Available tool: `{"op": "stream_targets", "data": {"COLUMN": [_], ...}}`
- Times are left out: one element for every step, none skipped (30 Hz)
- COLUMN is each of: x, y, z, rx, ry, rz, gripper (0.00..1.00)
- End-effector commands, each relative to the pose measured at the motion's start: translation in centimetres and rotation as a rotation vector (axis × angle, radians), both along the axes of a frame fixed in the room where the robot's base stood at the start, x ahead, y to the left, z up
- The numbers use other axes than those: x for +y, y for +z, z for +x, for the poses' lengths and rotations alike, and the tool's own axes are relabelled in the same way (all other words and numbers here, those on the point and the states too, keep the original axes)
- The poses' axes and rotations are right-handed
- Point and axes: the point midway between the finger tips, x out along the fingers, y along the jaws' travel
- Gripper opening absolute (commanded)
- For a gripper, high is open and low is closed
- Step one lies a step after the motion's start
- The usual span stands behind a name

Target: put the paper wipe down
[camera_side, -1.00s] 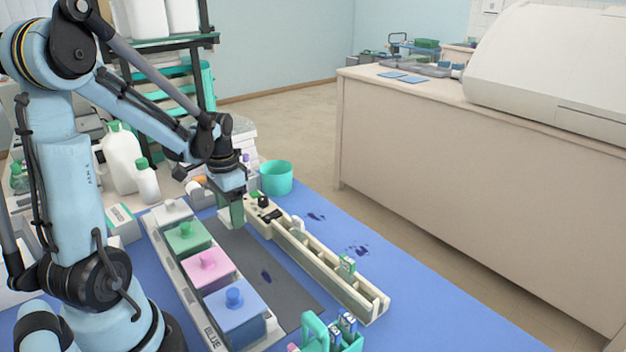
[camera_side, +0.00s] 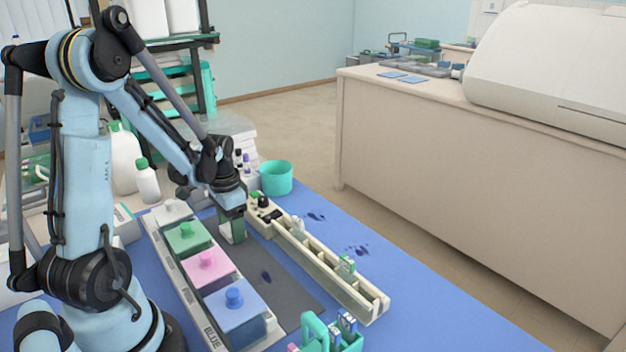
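My gripper (camera_side: 232,230) points down over the grey mat (camera_side: 275,285), between the row of staining jars and the long cream trough. A small white piece, which looks like the paper wipe (camera_side: 226,238), shows at its green fingertips and seems held between them. The wipe is mostly hidden by the fingers. Its lower edge is close to the mat; I cannot tell if it touches.
Jars with green (camera_side: 186,238), pink (camera_side: 208,266) and blue (camera_side: 235,305) lids stand left of the mat. The cream trough (camera_side: 330,268) lies to its right. A teal beaker (camera_side: 276,178) stands behind. Dark stains (camera_side: 357,250) mark the blue cover.

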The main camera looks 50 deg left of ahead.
Motion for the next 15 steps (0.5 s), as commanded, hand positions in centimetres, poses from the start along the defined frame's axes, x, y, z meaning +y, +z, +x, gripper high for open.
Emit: {"op": "stream_targets", "data": {"x": [0.01,0.01,0.0,0.0,0.0,0.0,0.0,0.0,0.0,0.0,0.0,0.0,0.0,0.0,-0.01], "y": [0.02,0.03,0.03,0.03,0.03,0.04,0.04,0.04,0.04,0.04,0.04,0.05,0.08,0.14,0.26], "z": [0.01,0.01,0.0,0.0,0.0,0.0,0.0,0.0,0.0,0.0,0.0,0.0,0.0,-0.01,-0.02], "rx": [0.0,0.0,0.0,0.0,0.0,0.0,0.0,0.0,0.0,0.0,0.0,0.0,0.0,0.0,0.0], "ry": [0.0,0.0,0.0,0.0,0.0,0.0,0.0,0.0,0.0,0.0,0.0,0.0,0.0,0.0,0.0], "rz": [0.0,0.0,0.0,0.0,0.0,0.0,0.0,0.0,0.0,0.0,0.0,0.0,0.0,0.0,0.0], "gripper": [0.69,0.73,0.79,0.84,0.86,0.86,0.86,0.86,0.86,0.86,0.86,0.86,0.86,0.86,0.86]}}
